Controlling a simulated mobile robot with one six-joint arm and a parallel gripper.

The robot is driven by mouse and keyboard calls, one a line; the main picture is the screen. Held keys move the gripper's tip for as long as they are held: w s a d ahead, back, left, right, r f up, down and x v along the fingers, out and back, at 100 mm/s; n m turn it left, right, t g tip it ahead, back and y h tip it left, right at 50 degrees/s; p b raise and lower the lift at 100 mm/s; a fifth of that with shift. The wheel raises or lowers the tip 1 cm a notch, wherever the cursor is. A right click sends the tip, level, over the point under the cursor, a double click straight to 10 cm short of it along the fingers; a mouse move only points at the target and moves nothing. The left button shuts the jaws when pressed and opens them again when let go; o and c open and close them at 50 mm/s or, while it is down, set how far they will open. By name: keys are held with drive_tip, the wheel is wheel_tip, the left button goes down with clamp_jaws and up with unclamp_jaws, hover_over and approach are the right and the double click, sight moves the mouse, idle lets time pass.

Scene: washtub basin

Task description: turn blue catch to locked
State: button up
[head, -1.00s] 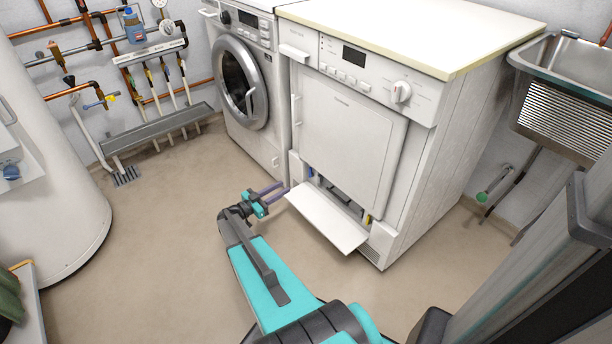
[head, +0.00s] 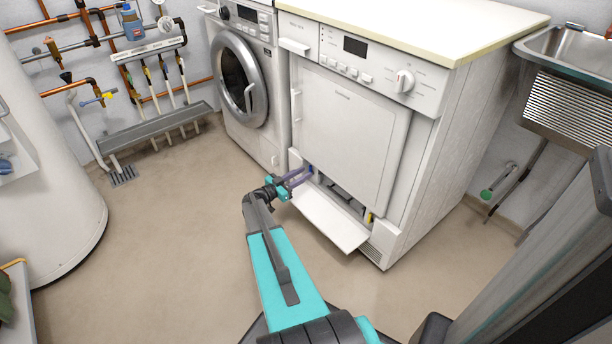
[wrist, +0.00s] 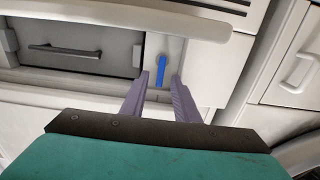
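The blue catch (wrist: 160,72) is a small lever on the pale frame beside the dryer's lower compartment. In the wrist view it stands nearly upright in the picture, its lower end leaning slightly left. My gripper (wrist: 160,78) is open, with one purple finger on each side of the catch. Gaps show between the fingers and the catch, and I see no contact. In the head view my gripper (head: 309,176) reaches to the left end of the compartment, and the fingertips largely cover the catch there.
The dryer's white lower flap (head: 330,220) hangs open just right of my gripper. Behind it is a grey compartment cover with a dark handle (wrist: 65,51). A yellow part (head: 370,218) shows at the compartment's right end. A washing machine (head: 243,85) stands left. The floor in front is clear.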

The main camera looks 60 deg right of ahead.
sight(311, 170)
drive_tip(key=shift+x, duration=1.05)
drive_tip(key=shift+c, duration=0.4)
clamp_jaws()
drive_tip(key=shift+s+d, duration=0.1)
